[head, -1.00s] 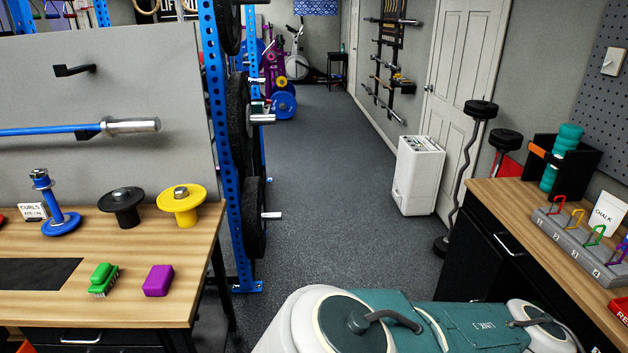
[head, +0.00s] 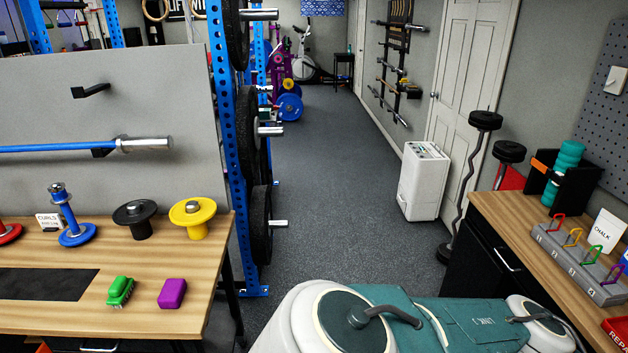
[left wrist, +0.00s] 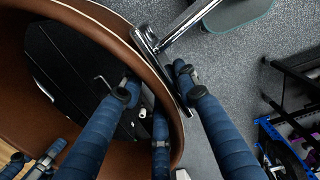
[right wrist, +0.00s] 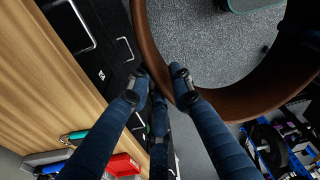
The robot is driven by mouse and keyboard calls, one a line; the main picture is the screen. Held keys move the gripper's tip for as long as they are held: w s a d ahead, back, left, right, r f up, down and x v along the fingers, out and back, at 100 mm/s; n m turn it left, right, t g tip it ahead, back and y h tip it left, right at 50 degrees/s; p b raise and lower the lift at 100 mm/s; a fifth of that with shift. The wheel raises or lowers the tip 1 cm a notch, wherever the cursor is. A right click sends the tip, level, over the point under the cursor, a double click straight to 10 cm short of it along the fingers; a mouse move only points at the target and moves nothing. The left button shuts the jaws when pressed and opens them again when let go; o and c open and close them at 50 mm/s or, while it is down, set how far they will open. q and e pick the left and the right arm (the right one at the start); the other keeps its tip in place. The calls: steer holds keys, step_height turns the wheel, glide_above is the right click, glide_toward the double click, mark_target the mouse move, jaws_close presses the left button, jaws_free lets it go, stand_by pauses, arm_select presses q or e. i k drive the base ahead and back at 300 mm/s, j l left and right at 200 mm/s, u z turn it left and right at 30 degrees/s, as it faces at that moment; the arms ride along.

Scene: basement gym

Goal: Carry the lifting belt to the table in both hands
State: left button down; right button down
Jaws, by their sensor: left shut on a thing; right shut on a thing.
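The lifting belt is a broad brown leather loop with a metal buckle; it shows in the left wrist view (left wrist: 112,32) and the right wrist view (right wrist: 235,103). My left gripper (left wrist: 157,90) is shut on the belt's band near the buckle. My right gripper (right wrist: 157,88) is shut on another stretch of the band. The belt hangs curved above the floor between them. Neither the belt nor the grippers show in the head view. A wooden table (head: 60,325) with a black mat (head: 45,284) stands at left in the head view.
A second wooden bench (head: 500,205) with a numbered rack (head: 580,262) stands at right. A blue rack upright (head: 228,150) and white dehumidifier (head: 423,180) flank clear grey floor (head: 335,190).

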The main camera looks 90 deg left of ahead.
mark_target(24, 280)
steer(key=k+u, duration=0.1)
steer(key=u, duration=0.45)
steer(key=k+j+u, duration=0.1)
steer(key=u, duration=0.4)
steer(key=k+j+u, duration=0.1)
steer(key=u, duration=0.45)
steer(key=j+u, duration=0.1)
steer(key=u, duration=0.45)
steer(key=k+j+u, duration=0.1)
steer(key=u, duration=0.4)
steer(key=j+u, duration=0.25)
steer(key=u, duration=0.3)
steer(key=j+u, duration=0.15)
steer(key=u, duration=0.4)
steer(key=i+j+u, duration=0.1)
steer(key=u, duration=0.4)
steer(key=i, duration=1.5)
